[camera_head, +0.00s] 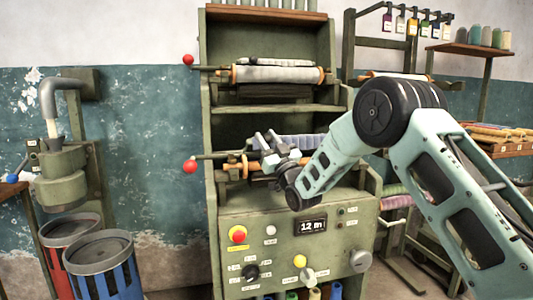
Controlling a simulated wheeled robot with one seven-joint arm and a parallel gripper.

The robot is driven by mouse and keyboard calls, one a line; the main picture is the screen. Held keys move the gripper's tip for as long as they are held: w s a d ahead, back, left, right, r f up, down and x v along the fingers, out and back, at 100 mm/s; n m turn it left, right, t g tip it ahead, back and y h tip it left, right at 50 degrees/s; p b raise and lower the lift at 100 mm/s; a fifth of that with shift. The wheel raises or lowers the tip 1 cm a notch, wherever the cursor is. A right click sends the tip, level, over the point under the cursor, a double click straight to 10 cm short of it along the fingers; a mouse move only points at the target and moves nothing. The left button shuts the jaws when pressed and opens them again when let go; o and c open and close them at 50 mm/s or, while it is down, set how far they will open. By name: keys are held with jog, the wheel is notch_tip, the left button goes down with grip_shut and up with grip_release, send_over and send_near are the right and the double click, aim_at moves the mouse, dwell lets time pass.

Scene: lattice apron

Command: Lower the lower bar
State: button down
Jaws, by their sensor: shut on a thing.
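The lower bar (215,156) is a thin dark rod at the lower bay of the green machine, running in from the left side of its frame. My gripper (266,141) is at this bay, in front of the machine, and is shut on the bar. My wrist and fingers hide the bar's middle and right part, so the exact grip is hard to see. A roller with orange ends (245,168) lies just below and behind the gripper. A red ball knob (190,166) sits at the left end near the bar.
An upper roller (278,74) and another red knob (188,59) are above. Red (70,229) and blue (104,268) bins stand left.

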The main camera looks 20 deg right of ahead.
jog(key=shift+s+f+n+t+y+b, duration=0.3)
jog(key=shift+f+b, duration=0.6)
jog(key=shift+b, duration=0.5)
jog(key=shift+s+f+n+t+y+b, duration=0.3)
jog(key=shift+f+b, duration=0.55)
jog(key=shift+b, duration=0.6)
jog(key=shift+s+f+n+t+y+b, duration=0.2)
jog(key=shift+f+y+b, duration=0.2)
jog(key=shift+f+b, duration=0.75)
jog(key=shift+r+b, duration=0.1)
jog(key=shift+b, duration=0.2)
jog(key=c, duration=1.1)
grip_release()
jog(key=shift+r, duration=0.1)
notch_tip(320, 180, up, 10)
jog(key=shift+p, duration=1.15)
jog(key=shift+a, duration=0.1)
